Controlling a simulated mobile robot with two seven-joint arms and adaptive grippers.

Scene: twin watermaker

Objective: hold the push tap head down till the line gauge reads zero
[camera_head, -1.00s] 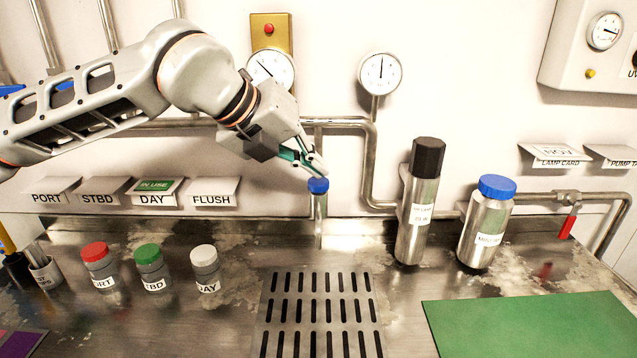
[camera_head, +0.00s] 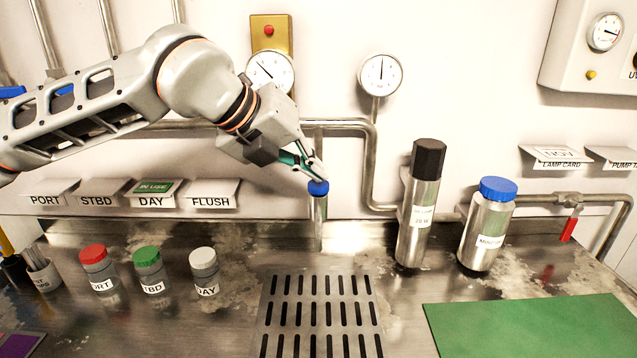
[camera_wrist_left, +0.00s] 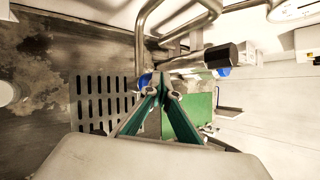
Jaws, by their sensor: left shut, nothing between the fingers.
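The push tap stands upright behind the drain grate, its blue head (camera_head: 318,188) on a metal stem (camera_head: 319,225). My left gripper (camera_head: 316,174) is shut and empty, its fingertips at the top of the blue head and seemingly touching it. I cannot tell which is the line gauge. My right gripper is not in view.
The slotted drain grate (camera_head: 318,318) lies in front of the tap. A black-capped cylinder (camera_head: 421,205) and a blue-capped bottle (camera_head: 487,225) stand to the right, near a green mat (camera_head: 530,325). Red, green (camera_head: 149,268) and white capped jars stand at left.

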